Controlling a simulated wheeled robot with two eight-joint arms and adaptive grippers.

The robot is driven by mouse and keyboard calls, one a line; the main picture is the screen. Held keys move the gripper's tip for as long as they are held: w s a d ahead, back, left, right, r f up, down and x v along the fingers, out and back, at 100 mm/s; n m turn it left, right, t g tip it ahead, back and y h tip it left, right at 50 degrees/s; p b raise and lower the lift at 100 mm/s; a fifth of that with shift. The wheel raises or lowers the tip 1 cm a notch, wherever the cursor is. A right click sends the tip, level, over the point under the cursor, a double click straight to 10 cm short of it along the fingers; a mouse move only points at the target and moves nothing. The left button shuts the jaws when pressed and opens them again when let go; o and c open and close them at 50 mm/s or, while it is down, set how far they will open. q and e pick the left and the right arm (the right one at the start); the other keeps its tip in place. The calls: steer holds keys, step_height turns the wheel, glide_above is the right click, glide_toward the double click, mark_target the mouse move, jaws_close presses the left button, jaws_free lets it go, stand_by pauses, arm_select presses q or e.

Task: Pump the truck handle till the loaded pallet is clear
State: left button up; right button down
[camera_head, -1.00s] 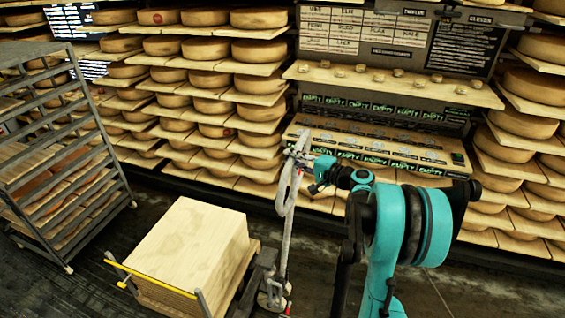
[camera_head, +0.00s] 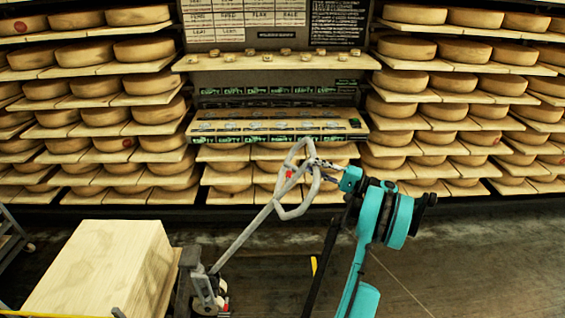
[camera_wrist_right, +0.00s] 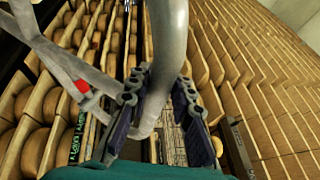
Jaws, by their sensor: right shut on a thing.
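The pallet truck's grey handle (camera_head: 240,240) leans to the right, up from the truck's base (camera_head: 205,290), and ends in a loop grip with a red spot. My right gripper (camera_head: 318,163) is shut on the right side of the loop. In the right wrist view the grey handle tube (camera_wrist_right: 168,50) passes between the two dark finger pads. The load, a pale wooden block (camera_head: 100,265), sits left of the truck's base. The pallet's underside and its gap to the floor are out of sight. My left gripper is not in view.
Shelves of cheese wheels (camera_head: 145,50) line the back wall, with a sloped label board (camera_head: 275,128) in the middle. A metal rack (camera_head: 12,240) shows at the left edge. A yellow bar (camera_head: 40,314) crosses the lower left. The dark floor (camera_head: 470,260) at right is clear.

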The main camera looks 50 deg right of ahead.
steer(key=s+d+f+b, duration=0.3)
steer(key=s+d+f, duration=0.4)
steer(key=s+f, duration=0.1)
steer(key=shift+s+f, duration=0.25)
steer(key=shift+f, duration=0.1)
steer(key=shift+d, duration=0.15)
steer(key=c, duration=1.3)
jaws_free()
steer(key=v, duration=1.2)
steer(key=shift+f, duration=0.1)
